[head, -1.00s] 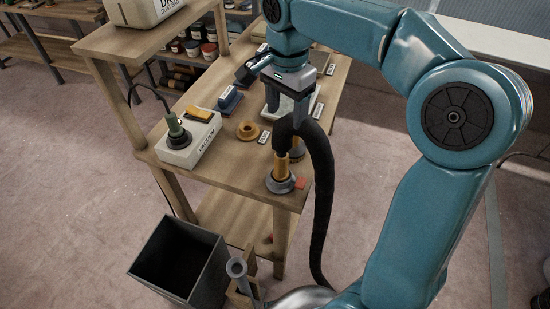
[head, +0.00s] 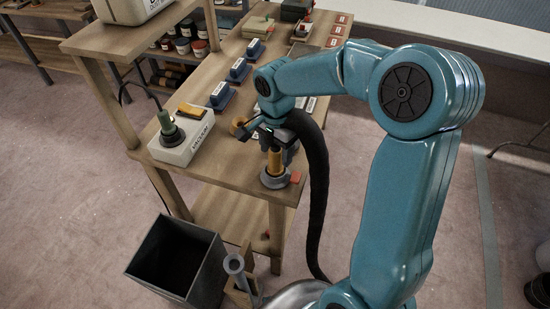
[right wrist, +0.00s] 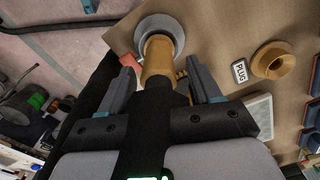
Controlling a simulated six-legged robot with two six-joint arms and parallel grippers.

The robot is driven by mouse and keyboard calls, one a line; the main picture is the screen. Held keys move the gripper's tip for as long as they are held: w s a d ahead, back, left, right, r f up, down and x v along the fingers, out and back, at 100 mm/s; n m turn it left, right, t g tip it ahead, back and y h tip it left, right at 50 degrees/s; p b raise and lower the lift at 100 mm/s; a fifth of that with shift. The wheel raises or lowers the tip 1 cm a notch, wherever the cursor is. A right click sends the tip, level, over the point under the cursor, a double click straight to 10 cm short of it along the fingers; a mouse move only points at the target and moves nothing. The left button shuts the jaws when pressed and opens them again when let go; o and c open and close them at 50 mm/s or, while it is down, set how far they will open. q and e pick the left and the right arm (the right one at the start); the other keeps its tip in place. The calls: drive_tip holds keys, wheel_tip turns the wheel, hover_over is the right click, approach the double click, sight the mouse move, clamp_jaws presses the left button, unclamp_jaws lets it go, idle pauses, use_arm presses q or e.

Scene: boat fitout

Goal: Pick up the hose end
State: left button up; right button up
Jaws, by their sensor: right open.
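The hose end is a tan-orange cuff (head: 274,162) on a thick black hose (head: 318,190). It stands upright in a grey round holder (head: 268,182) at the near corner of the wooden bench. My right gripper (head: 278,141) is open at the top of the hose end. In the right wrist view, the two fingers of my right gripper (right wrist: 163,82) lie on either side of the cuff (right wrist: 158,56), with gaps visible. The black hose passes between the fingers and partly hides the cuff. My left gripper is not in view.
A white vacuum box (head: 190,148) stands left on the bench. A tan ring (right wrist: 273,60) and a PLUG label (right wrist: 240,71) lie near the holder. Blue blocks (head: 222,96) sit farther back. A dark bin (head: 178,265) stands on the floor below.

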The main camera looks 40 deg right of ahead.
drive_tip(key=shift+d+f, duration=0.1)
drive_tip(key=shift+f, duration=0.6)
drive_tip(key=shift+s, duration=0.15)
clamp_jaws()
drive_tip(key=shift+r, duration=0.1)
wheel_tip(320, 180, up, 20)
drive_tip(key=p, duration=0.1)
